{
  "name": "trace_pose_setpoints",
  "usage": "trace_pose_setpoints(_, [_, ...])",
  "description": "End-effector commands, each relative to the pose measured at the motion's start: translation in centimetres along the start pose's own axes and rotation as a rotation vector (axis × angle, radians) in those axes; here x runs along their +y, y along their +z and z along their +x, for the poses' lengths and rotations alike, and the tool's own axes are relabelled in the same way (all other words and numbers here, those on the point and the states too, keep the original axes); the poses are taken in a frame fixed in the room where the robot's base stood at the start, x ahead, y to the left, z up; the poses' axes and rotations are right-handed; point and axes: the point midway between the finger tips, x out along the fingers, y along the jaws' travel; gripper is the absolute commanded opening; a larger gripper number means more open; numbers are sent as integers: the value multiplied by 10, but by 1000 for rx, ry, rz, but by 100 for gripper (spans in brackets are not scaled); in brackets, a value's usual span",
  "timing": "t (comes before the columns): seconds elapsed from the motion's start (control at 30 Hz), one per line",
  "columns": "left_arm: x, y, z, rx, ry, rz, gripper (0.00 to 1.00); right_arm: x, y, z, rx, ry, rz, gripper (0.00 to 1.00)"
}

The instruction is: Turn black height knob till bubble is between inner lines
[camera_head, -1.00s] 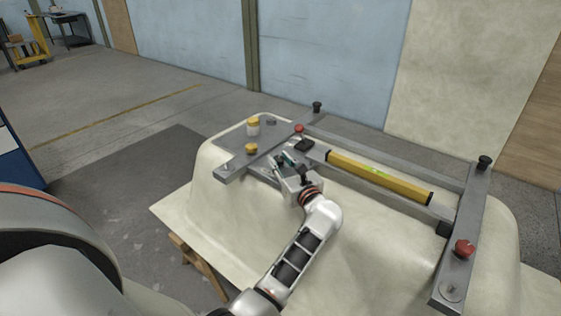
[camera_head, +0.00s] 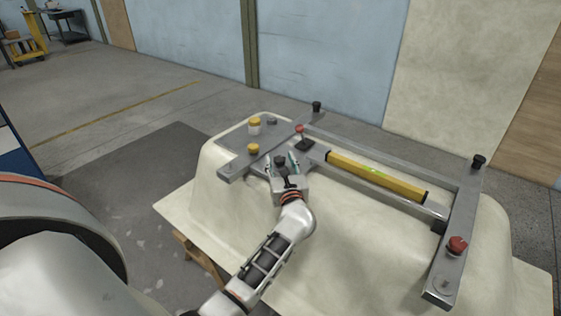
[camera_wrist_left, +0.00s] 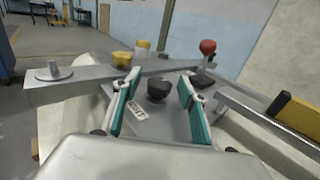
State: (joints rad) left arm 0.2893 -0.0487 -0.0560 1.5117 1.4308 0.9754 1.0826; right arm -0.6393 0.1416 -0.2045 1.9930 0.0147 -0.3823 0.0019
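A black knob (camera_head: 280,160) stands on the grey metal plate near the left end of the frame; it also shows in the left wrist view (camera_wrist_left: 158,89). My left gripper (camera_head: 283,162) is open, its teal-padded fingers on either side of the knob. In the wrist view the left gripper (camera_wrist_left: 158,100) shows gaps between both pads and the knob. A yellow spirit level (camera_head: 378,176) lies along the frame, with a small green vial. The bubble and its lines are too small to read. My right gripper is not in view.
The metal frame (camera_head: 452,238) rests on a cream bathtub shell (camera_head: 350,232). Yellow knobs (camera_head: 253,149), red knobs (camera_head: 457,245) and other black knobs (camera_head: 478,160) stand up from it. A black block (camera_wrist_left: 203,79) is close to my right-hand finger.

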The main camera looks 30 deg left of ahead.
Motion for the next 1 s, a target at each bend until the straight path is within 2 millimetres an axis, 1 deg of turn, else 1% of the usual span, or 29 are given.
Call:
trace_pose_setpoints(0.23, [0, -1, -1, 1, 0, 0, 42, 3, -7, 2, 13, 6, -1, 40])
trace_pose_setpoints(0.37, [0, -2, -11, 2, -1, 1, 42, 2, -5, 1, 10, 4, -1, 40])
trace_pose_setpoints(0.47, [-1, -2, -27, 4, -1, -1, 42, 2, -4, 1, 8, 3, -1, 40])
trace_pose_setpoints(0.7, [0, -2, -76, 4, -2, -1, 42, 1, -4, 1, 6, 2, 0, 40])
trace_pose_setpoints(0.8, [0, -1, -94, 3, 0, 0, 42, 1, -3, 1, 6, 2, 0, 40])
trace_pose_setpoints(0.9, [0, -1, -107, 2, 0, 0, 42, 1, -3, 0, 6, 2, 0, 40])
trace_pose_setpoints(1.0, [0, 0, -115, 0, 0, 1, 42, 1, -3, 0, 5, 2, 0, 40])
